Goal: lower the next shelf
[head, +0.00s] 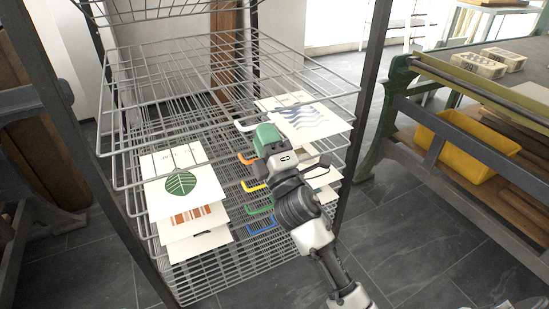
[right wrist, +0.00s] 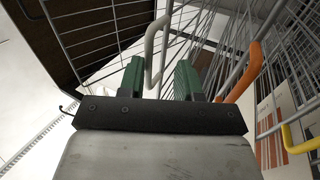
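My right gripper (head: 262,130) is at the white handle. In the right wrist view, its green fingers (right wrist: 158,72) stand apart with the white handle (right wrist: 150,50) between them. My left gripper is out of view.
A green-leaf print (head: 180,184) lies at the left, and a blue-wave print (head: 303,115) at the right. Dark rack posts (head: 362,95) flank the shelves. Another raised shelf (head: 165,12) is above. A bench with a yellow bin (head: 462,150) stands at the right.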

